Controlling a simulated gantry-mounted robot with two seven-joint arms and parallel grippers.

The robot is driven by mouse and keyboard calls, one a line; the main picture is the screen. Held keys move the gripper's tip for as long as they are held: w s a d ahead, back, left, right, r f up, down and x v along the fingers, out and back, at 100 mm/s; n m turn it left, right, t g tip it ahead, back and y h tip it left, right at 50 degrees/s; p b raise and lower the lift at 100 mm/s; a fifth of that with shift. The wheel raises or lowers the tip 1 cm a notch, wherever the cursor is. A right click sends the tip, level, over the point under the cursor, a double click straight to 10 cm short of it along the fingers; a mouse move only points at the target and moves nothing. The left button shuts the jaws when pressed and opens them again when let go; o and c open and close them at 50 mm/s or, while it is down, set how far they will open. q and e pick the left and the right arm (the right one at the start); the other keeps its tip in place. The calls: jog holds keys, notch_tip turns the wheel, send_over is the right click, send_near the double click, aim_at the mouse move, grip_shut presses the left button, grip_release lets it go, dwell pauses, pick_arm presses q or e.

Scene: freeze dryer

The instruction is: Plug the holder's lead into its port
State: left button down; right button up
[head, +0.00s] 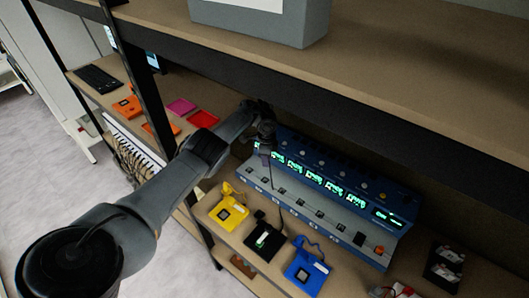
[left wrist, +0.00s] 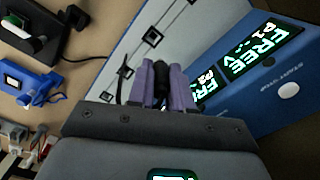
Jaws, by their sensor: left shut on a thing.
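My left gripper (head: 266,130) is at the left end of the blue console, close in front of its displays. In the left wrist view its purple fingers (left wrist: 163,88) are shut on a black plug (left wrist: 163,70). A thin dark lead hangs below the gripper; which holder it comes from is unclear. The console (head: 330,185) has a pale lower panel with a row of small square ports (left wrist: 126,70). The plug's tip is apart from or just over the panel; contact cannot be told. A yellow holder (head: 228,212), black holder (head: 264,241) and blue holder (head: 305,272) lie before the console. My right gripper is not in view.
An upper shelf (head: 400,90) overhangs the console. Pink and orange flat items (head: 181,106) and a keyboard (head: 98,79) lie on the left bench. A dark rack (head: 444,266) stands at the right. Displays nearest the gripper read FREE.

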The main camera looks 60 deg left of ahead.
pick_arm(q)
jog(key=shift+s+d+f, duration=0.3)
jog(key=shift+d+f, duration=0.05)
jog(key=shift+d, duration=0.05)
jog(key=f+b, duration=0.6)
jog(key=shift+s+f, duration=0.25)
jog(key=shift+f, duration=0.1)
jog(key=shift+f+b, duration=0.7)
jog(key=shift+b, duration=0.3)
jog(key=shift+r+p, duration=0.65)
jog(key=shift+p, duration=0.1)
jog(key=shift+r+p, duration=0.25)
jog(key=shift+p, duration=0.1)
jog(key=shift+p, duration=0.4)
